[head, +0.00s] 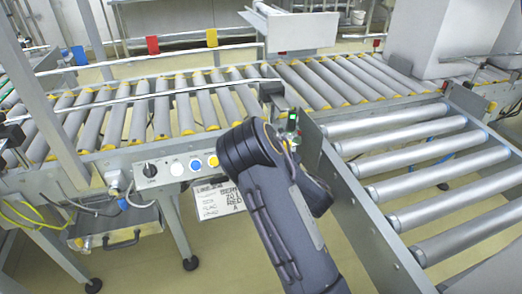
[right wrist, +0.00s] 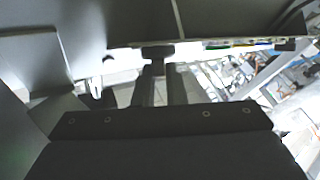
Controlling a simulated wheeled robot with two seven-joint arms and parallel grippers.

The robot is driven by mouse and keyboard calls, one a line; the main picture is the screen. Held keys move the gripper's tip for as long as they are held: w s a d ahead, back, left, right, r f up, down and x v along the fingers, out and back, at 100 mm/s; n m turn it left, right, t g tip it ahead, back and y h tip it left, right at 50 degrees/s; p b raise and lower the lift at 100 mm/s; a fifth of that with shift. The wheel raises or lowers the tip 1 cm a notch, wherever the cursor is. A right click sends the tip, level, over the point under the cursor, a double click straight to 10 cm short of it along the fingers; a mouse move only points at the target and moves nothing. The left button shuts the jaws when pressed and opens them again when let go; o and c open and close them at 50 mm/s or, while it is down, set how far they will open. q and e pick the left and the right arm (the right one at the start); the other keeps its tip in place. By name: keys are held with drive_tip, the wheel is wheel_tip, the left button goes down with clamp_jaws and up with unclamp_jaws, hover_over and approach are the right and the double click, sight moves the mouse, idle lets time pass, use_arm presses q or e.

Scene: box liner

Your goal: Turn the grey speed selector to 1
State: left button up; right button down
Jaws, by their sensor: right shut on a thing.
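My right arm reaches up from the bottom of the head view, and its dark bulk covers the right part of the control panel (head: 172,169). The right gripper and the grey speed selector are hidden behind it there. In the right wrist view my right gripper (right wrist: 158,68) has its two fingers close together, shut on a small knob (right wrist: 157,52) that looks dark in shadow under a grey surface. By its place it appears to be the speed selector. Its pointer and scale are not readable. My left gripper is in neither view.
The panel also carries a black rotary switch (head: 150,170), a white button (head: 177,168), a blue button (head: 195,164) and a yellow one (head: 213,161). A printed sign (head: 212,199) hangs below. Roller conveyors (head: 420,165) stand behind and to the right. A small box with a green light (head: 292,119) is close to my arm.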

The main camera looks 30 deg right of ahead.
drive_tip(key=c, duration=1.5)
unclamp_jaws()
